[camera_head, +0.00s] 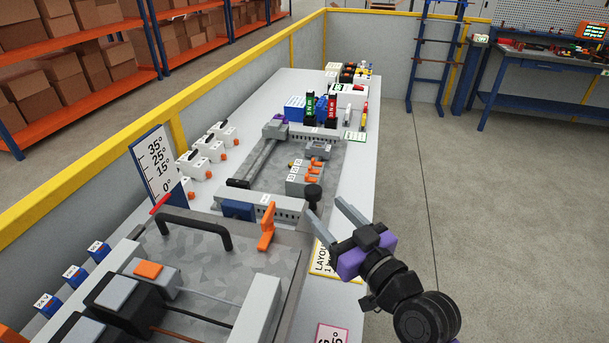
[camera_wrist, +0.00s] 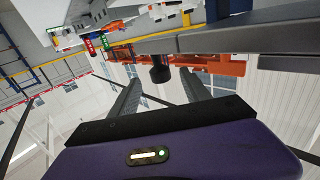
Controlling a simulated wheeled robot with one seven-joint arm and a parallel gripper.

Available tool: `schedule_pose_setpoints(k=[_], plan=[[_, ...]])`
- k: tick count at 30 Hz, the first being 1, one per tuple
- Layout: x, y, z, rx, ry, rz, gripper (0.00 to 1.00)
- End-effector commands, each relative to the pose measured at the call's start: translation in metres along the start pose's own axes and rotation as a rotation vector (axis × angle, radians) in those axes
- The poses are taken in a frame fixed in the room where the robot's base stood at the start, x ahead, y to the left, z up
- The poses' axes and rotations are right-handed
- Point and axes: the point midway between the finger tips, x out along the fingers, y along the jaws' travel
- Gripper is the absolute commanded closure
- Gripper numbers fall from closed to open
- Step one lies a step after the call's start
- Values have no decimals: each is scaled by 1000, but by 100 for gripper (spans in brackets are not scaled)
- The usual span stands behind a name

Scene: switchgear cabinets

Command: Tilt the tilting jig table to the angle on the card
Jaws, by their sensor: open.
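The tilting jig table is a grey metal plate (camera_head: 215,265) with a black arched handle (camera_head: 197,226) on its top. It looks flat or nearly so. An angle board (camera_head: 155,165) marked 0° to 35° stands at its far left corner, with a red pointer (camera_head: 160,204) near 0°. An orange lever (camera_head: 267,230) stands at the plate's right edge. A pink-edged card (camera_head: 332,334) is cut off at the bottom; its angle is not fully readable. My gripper (camera_head: 325,206) is open and empty, right of the plate. A black knob (camera_head: 313,194) is close by its fingertips; the wrist view shows this knob (camera_wrist: 160,73) between the fingers, ahead of them.
A yellow-edged layout card (camera_head: 322,260) lies near my gripper. Beyond are a rail with orange-topped terminals (camera_head: 306,178), white boxes and coloured parts along the bench. A yellow-topped wall (camera_head: 90,190) bounds the left side. The floor (camera_head: 500,220) at right is clear.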

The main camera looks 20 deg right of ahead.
Motion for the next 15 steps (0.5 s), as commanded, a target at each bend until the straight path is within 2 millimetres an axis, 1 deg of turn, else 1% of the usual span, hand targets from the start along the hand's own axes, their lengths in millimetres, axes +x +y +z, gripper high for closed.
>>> schedule_pose_setpoints(k=[1,5,8,15], plan=[[4,0,-4,-3,1,-6,45],[10,-1,-7,-5,-1,-16,45],[20,-1,-8,-5,0,-16,45],[58,-2,-9,-6,1,-17,45]])
